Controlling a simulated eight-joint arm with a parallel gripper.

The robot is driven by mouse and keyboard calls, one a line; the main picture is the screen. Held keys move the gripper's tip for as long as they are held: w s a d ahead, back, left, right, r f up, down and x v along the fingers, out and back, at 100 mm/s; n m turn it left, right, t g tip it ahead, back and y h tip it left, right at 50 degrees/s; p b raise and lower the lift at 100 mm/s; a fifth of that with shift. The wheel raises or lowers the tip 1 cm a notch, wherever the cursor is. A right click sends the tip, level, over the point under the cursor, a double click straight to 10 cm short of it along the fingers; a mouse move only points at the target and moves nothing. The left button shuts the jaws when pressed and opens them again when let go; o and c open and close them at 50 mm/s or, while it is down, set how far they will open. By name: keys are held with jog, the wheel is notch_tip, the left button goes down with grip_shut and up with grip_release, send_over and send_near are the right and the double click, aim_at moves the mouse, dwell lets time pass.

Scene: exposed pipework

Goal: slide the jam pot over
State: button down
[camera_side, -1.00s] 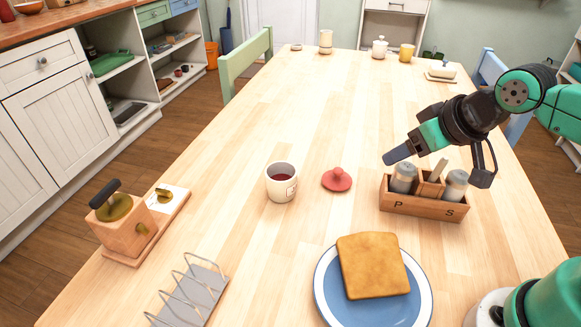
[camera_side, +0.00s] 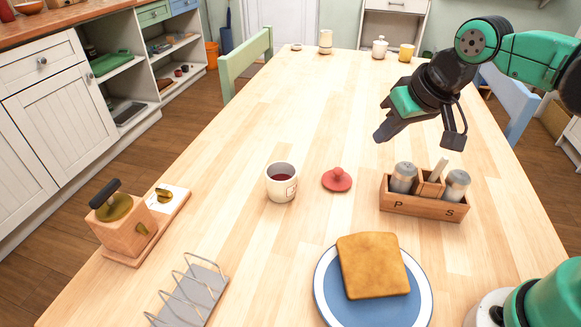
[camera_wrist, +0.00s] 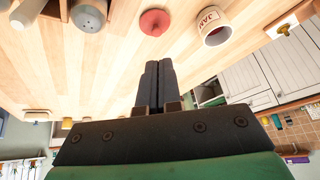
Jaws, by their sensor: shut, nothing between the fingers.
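The jam pot (camera_side: 282,187) is a white pot with a small label and dark red jam inside, standing open on the wooden table. In the wrist view the jam pot (camera_wrist: 214,28) shows the word JAM. Its red lid (camera_side: 337,180) lies on the table just right of it; the lid (camera_wrist: 154,21) also shows in the wrist view. My gripper (camera_side: 380,137) is in the air up and right of the pot, above and behind the lid, touching neither. Its two dark fingers (camera_wrist: 157,66) are together and empty.
A wooden caddy (camera_side: 420,204) with two shakers stands right of the lid. A blue plate (camera_side: 425,295) with toast is in front, a toast rack (camera_side: 195,296) front left, and a wooden box (camera_side: 122,232) on a board at left. Table left of and behind the pot is clear.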

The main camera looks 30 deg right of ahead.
jog(key=w+a+m+g, duration=0.2)
jog(key=w+a, duration=0.3)
jog(key=w, duration=0.1)
jog(key=m+g, duration=0.2)
jog(key=g, duration=0.2)
send_over(282, 186)
jog(key=w, duration=0.2)
notch_tip(282, 186, down, 6)
jog(key=r, duration=0.1)
jog(key=f, duration=1)
jog(key=shift+s+d+f, duration=0.1)
jog(key=shift+s+d, duration=0.05)
jog(key=shift+d, duration=0.25)
jog(key=s+a, duration=0.2)
jog(key=s, duration=0.2)
jog(key=s+a, duration=0.2)
jog(key=s, duration=0.2)
jog(key=s+a, duration=0.2)
jog(key=s, duration=0.3)
jog(key=shift+a, duration=0.1)
jog(key=shift+w, duration=0.1)
